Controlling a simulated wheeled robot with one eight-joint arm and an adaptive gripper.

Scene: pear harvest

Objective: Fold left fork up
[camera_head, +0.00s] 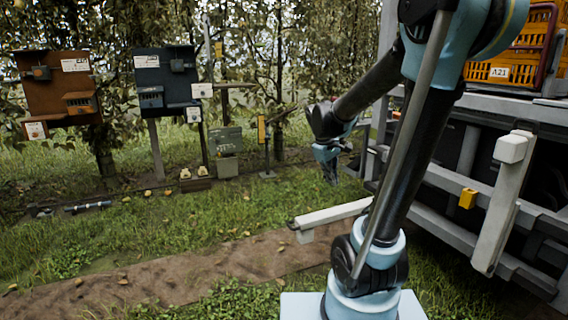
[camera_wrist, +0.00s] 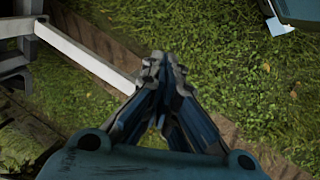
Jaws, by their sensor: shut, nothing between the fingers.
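The left fork (camera_head: 332,214) is a pale grey bar that sticks out roughly level from the vehicle frame, low above the ground. Its middle-right part is hidden behind my arm in the head view. In the wrist view the fork (camera_wrist: 85,55) runs from the upper left to beside my fingers. My gripper (camera_head: 332,178) points down, beyond and above the fork in the head view. In the wrist view my gripper (camera_wrist: 163,62) has its fingertips together with nothing between them. Whether it touches the fork I cannot tell.
A second fork (camera_head: 503,205) stands upright against the vehicle's rails, with a yellow block (camera_head: 467,198) beside it. An orange crate (camera_head: 515,50) sits on the vehicle. Brown and dark boards (camera_head: 165,75) stand at the back left. Grass and a dirt strip (camera_head: 190,272) lie open.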

